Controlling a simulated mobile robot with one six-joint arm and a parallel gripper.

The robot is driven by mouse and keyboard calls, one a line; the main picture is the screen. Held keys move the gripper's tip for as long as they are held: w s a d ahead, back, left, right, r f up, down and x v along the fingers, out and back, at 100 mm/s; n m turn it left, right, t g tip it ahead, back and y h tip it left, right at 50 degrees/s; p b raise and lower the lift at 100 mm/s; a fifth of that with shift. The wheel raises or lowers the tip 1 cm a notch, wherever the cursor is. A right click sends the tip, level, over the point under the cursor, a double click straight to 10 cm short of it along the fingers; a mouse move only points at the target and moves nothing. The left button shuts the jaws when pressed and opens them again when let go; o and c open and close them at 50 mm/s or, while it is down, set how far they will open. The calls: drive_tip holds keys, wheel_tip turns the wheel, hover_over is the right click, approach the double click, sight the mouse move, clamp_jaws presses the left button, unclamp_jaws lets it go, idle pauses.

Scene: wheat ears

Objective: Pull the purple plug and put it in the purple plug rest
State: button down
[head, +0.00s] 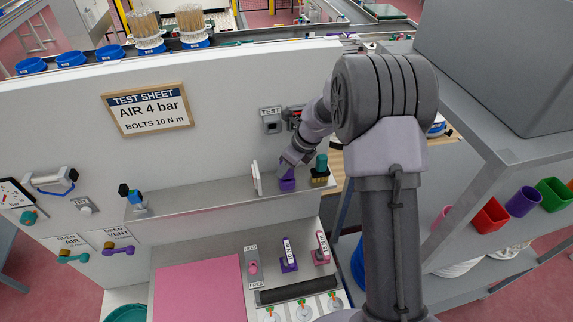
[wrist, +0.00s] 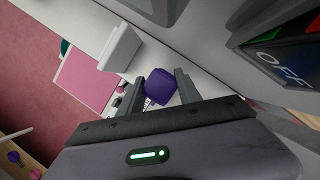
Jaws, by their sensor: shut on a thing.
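My gripper (head: 291,165) reaches down to the grey shelf on the white wall. In the wrist view its two fingers (wrist: 158,92) are shut on a purple plug (wrist: 159,84), one on each side. In the head view purple (head: 287,184) shows just below my fingers, at shelf height. I cannot tell there where plug ends and any purple rest begins. I cannot tell whether the plug is still seated, as its lower end is hidden.
A white upright plate (head: 256,178) stands close left of my gripper; it also shows in the wrist view (wrist: 120,47). A green-topped plug (head: 321,163) on a dark and yellow base stands close right.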

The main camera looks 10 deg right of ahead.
drive_tip(key=shift+f+b, duration=0.35)
drive_tip(key=shift+f, duration=0.2)
drive_tip(key=c, duration=0.7)
unclamp_jaws()
drive_tip(key=shift+c, duration=0.2)
drive_tip(key=shift+r, duration=0.1)
